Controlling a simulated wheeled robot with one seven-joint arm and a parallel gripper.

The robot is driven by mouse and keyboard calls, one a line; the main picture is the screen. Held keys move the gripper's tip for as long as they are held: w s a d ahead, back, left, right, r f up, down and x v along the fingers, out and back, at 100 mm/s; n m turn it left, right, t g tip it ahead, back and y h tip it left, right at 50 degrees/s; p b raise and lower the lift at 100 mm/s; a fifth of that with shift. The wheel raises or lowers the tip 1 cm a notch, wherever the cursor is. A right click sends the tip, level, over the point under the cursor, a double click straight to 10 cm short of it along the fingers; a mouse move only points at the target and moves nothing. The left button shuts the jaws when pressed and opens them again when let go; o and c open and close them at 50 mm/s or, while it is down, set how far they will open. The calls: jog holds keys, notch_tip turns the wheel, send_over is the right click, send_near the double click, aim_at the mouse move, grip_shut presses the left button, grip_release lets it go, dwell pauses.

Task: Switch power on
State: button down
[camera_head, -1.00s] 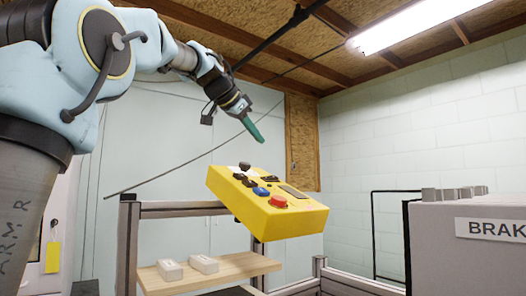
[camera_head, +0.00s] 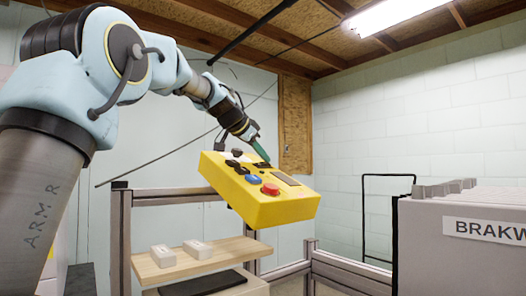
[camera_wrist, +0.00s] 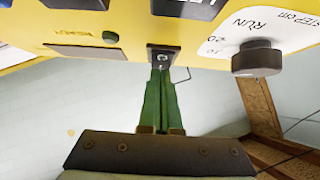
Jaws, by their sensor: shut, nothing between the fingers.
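The yellow control box (camera_head: 257,210) hangs tilted in the middle of the head view. It has a red button (camera_head: 270,189), a blue button (camera_head: 252,179) and dark controls on its face. My gripper (camera_head: 265,158) is at the box's far edge, its green fingers pointing down at the panel. In the wrist view the fingers (camera_wrist: 162,72) are shut together and empty. Their tips are at a small dark switch plate (camera_wrist: 164,50) with a metal centre; I cannot tell whether they touch it. A black knob marked RUN (camera_wrist: 257,58) is to its right, a small green round part (camera_wrist: 110,37) to its left.
A grey housing with a BRAKW label (camera_head: 483,229) stands at the right. The space between box and right housing is open.

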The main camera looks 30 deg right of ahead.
jog(key=shift+d+r+p, duration=0.1)
jog(key=shift+r+p, duration=0.05)
jog(key=shift+p, duration=0.55)
jog(key=shift+d+y+p, duration=0.1)
jog(key=shift+y+p, duration=0.4)
jog(key=shift+p, duration=0.2)
jog(key=shift+w+f+b, duration=0.1)
jog(key=shift+f+b, duration=0.25)
jog(key=shift+b, duration=0.2)
jog(key=shift+d+r+p, duration=0.25)
jog(key=shift+d+p, duration=0.4)
jog(key=shift+d, duration=0.05)
